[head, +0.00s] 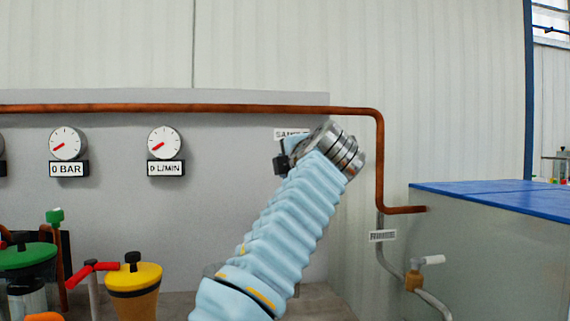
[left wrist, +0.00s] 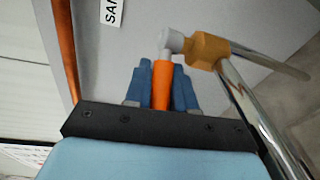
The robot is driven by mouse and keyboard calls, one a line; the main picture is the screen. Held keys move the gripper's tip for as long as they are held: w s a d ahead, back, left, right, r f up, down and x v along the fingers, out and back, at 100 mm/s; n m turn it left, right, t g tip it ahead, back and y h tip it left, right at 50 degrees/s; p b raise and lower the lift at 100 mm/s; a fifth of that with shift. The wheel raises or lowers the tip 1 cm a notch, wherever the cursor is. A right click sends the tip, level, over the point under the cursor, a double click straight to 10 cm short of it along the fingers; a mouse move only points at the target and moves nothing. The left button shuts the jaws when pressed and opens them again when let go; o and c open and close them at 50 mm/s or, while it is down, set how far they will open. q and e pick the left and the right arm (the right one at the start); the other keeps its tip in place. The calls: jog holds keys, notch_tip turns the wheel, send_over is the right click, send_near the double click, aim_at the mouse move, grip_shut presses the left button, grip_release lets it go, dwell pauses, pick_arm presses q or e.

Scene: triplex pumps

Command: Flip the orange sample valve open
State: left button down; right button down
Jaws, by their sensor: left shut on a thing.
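The sample valve's orange handle (left wrist: 162,82) shows in the left wrist view, pointing from its grey stem toward my palm. Its brass body (left wrist: 208,50) sits on a shiny pipe at the upper right. The two blue fingers of my left gripper (left wrist: 161,72) are closed on the handle, one on each side. In the head view my blue-sleeved left arm reaches up to the panel beside a partly covered label (head: 288,134) starting "SAM". The arm hides the valve and the fingertips there. My right gripper is in neither view.
A copper pipe (head: 250,108) runs along the panel and bends down at the right. A blue-topped tank (head: 490,250) and another brass valve (head: 413,281) stand right. Yellow (head: 135,278) and green (head: 28,257) capped units stand lower left.

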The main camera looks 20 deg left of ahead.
pick_arm(q)
jog(key=shift+s+d+n+g+y+p, duration=0.1)
jog(key=shift+d+n+g+y+p, duration=0.1)
jog(key=shift+n+g+y+p, duration=0.45)
jog(key=shift+f+n+y, duration=0.1)
jog(key=shift+n+y, duration=0.15)
jog(key=shift+y, duration=0.1)
jog(key=c, duration=1)
grip_release()
jog(key=shift+c, duration=0.2)
jog(key=b+v, duration=0.2)
jog(key=v, duration=1.1)
jog(key=shift+s+d+r, duration=0.25)
jog(key=shift+d, duration=0.05)
